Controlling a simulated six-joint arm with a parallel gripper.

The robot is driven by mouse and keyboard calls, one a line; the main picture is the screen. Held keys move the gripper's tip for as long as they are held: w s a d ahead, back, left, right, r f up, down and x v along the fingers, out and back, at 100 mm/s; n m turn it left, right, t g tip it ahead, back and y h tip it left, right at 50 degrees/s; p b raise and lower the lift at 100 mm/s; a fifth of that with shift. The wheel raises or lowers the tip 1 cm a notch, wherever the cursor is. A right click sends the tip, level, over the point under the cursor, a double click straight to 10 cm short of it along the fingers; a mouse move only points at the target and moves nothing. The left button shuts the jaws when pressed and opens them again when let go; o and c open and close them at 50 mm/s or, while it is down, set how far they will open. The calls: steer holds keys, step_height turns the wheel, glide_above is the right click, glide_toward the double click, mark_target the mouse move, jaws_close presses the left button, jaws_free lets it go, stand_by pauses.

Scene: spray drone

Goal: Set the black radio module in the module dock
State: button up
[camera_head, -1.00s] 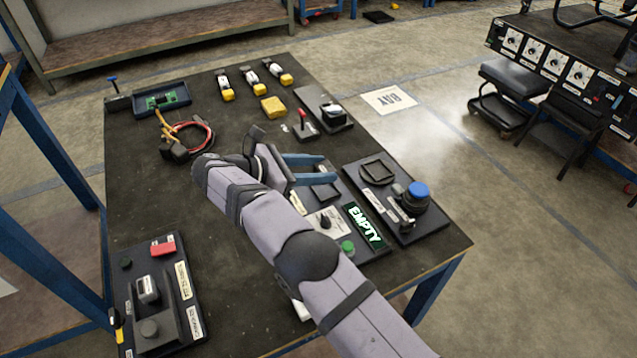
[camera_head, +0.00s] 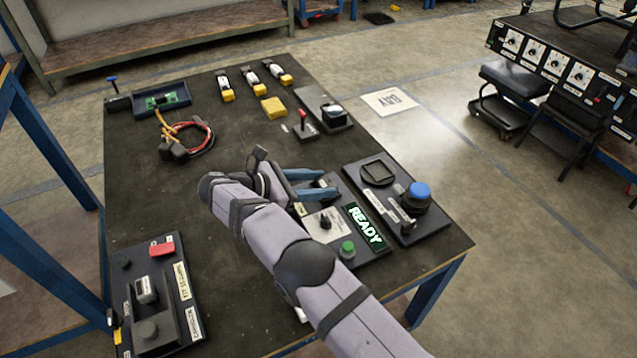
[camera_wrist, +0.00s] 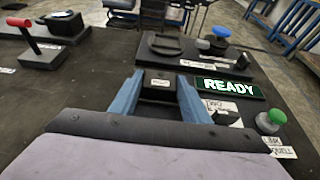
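A black block with a white label, which I take for the radio module (camera_wrist: 158,90), sits between the blue fingers of my gripper (camera_wrist: 160,76) in the wrist view. The fingers appear closed on its two sides. In the head view my gripper (camera_head: 331,183) is low over the far part of a dark panel with a lit green READY sign (camera_head: 365,226). This panel may be the module dock; the module seems to be at its surface, but my fingers hide the contact. The panel also has a black knob (camera_head: 325,222) and a green button (camera_head: 347,249).
To the right stands a panel with a square frame (camera_head: 378,172) and a blue-topped knob (camera_head: 418,191). A red-handled lever (camera_head: 303,124) and a cable bundle (camera_head: 188,138) lie farther back. Another panel with a red block (camera_head: 162,248) is at front left. The table's middle left is clear.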

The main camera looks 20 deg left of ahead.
steer(key=shift+r, duration=0.2)
steer(key=shift+v, duration=2)
steer(key=shift+s+a+r, duration=0.25)
steer(key=shift+s+a, duration=0.2)
steer(key=shift+s, duration=0.05)
